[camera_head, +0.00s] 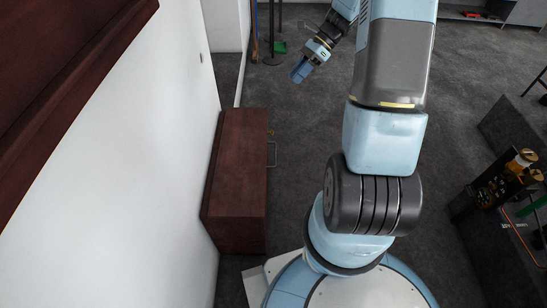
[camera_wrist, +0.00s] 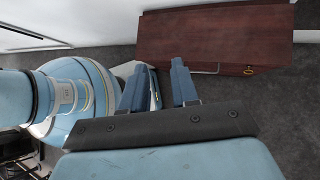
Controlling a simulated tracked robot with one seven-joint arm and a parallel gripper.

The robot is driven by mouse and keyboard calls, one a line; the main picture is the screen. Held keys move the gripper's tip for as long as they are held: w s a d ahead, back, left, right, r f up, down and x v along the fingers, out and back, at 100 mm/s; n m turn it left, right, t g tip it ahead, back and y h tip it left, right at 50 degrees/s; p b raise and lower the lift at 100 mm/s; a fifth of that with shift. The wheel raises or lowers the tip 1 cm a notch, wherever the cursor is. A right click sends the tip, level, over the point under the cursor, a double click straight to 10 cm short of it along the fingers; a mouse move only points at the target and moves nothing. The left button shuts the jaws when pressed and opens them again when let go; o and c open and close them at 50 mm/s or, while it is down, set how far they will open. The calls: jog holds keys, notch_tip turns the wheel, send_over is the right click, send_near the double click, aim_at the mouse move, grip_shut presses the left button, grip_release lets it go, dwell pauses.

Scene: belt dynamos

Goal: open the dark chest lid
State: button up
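The dark reddish-brown chest (camera_head: 238,170) stands on the floor against the white wall, its lid shut. A handle (camera_head: 271,153) sticks out from its right side. In the wrist view the chest (camera_wrist: 215,38) lies across the top, with the handle (camera_wrist: 205,69) and a small brass fitting (camera_wrist: 248,70) along its near edge. My gripper (camera_head: 300,70) is in the air beyond the chest's far end and to its right, apart from it. In the wrist view my gripper (camera_wrist: 157,86) has its two blue fingers apart, with nothing seen between them.
The white wall (camera_head: 110,150) runs along the chest's left side. Dark grey carpet (camera_head: 300,140) is clear to the right of the chest. A dark table (camera_head: 495,240) with bottle-like items stands at the right.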

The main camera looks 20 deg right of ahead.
jog(key=w+d+f+m+t+y, duration=0.15)
jog(key=f+m, duration=0.25)
jog(key=f, duration=0.5)
jog(key=w+d+f+m+y, duration=0.1)
jog(key=d+f+m+y, duration=0.3)
jog(key=f, duration=0.6)
jog(key=m+t, duration=0.5)
jog(key=m, duration=0.7)
send_near(276, 155)
jog(key=shift+y, duration=0.25)
jog(key=x, duration=0.7)
jog(key=f+x, duration=0.1)
jog(key=x, duration=0.2)
jog(key=shift+c, duration=0.4)
jog(key=shift+f, duration=0.1)
grip_shut()
